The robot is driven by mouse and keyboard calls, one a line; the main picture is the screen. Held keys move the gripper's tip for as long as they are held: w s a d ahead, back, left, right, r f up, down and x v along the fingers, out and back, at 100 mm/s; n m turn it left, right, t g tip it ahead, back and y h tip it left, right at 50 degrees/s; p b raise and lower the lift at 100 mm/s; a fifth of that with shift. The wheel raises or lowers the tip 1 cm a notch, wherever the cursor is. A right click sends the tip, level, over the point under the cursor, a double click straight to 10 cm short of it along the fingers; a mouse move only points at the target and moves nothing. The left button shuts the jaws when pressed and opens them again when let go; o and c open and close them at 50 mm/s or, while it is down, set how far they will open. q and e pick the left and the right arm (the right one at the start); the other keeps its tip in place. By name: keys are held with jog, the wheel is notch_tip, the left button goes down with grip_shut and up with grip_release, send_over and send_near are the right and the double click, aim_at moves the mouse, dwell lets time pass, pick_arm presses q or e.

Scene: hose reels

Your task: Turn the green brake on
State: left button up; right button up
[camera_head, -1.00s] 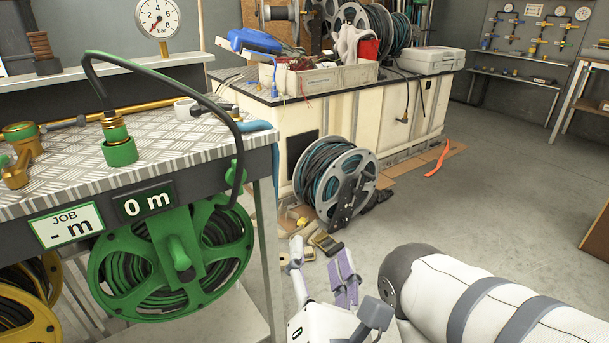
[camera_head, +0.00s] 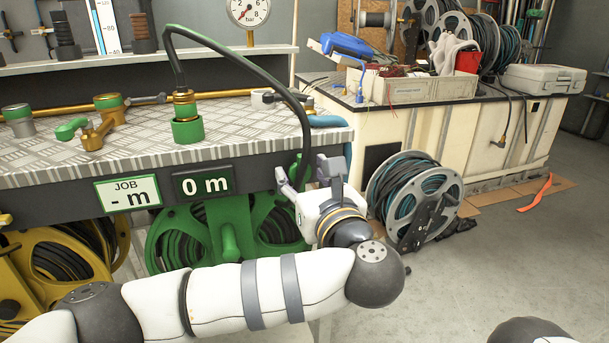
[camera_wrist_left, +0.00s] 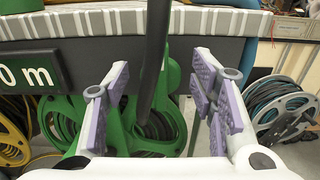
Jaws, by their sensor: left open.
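The green reel (camera_head: 165,240) hangs under the bench, with a green upright handle (camera_head: 230,243) at its front. My left gripper (camera_head: 308,175) is open in front of the reel's upper right side. In the left wrist view the open fingers (camera_wrist_left: 162,95), with purple pads, stand on either side of a black hose (camera_wrist_left: 152,65) and a green part (camera_wrist_left: 172,78) behind it, which looks like the brake. No contact can be made out. In the head view this part is largely hidden by the gripper and hose. My right gripper is not in view.
The metal-topped bench (camera_head: 240,120) overhangs the reel, with a "0 m" display (camera_head: 203,185) on its front. A yellow reel (camera_head: 50,265) is at left. A grey reel (camera_head: 415,200) stands on the floor at right. Open floor (camera_head: 480,270) lies at lower right.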

pick_arm(q)
jog(key=shift+w, duration=0.2)
jog(key=c, duration=1.1)
jog(key=shift+o, duration=0.2)
